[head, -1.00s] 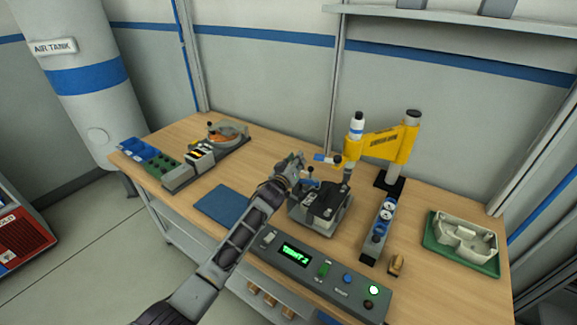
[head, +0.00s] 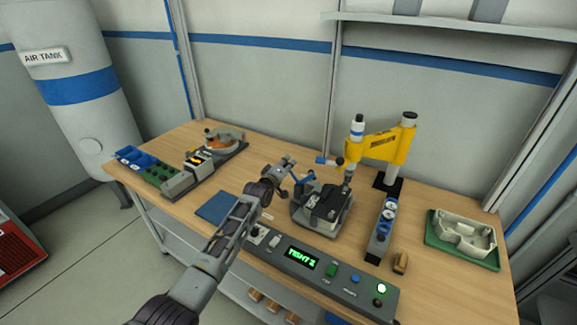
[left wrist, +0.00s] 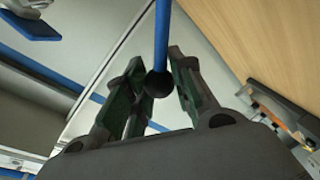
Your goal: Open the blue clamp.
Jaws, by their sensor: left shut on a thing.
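The blue clamp shows in the head view as a blue lever (head: 305,180) on the left side of a grey fixture (head: 321,207) with a dark top, in the middle of the bench. My left gripper (head: 291,178) is at the lever's left end. In the left wrist view the blue rod (left wrist: 162,30) runs down to a black ball knob (left wrist: 158,83), and the green-padded fingers are shut around it. The clamp's pivot and contact tip are hard to make out. My right gripper is not in view.
A control box (head: 318,272) with a green display is in front of the fixture. A yellow press (head: 385,147) stands behind it and a gauge block (head: 382,230) to its right. A green tray (head: 460,256) holds a pale part. A blue mat (head: 217,208) lies left.

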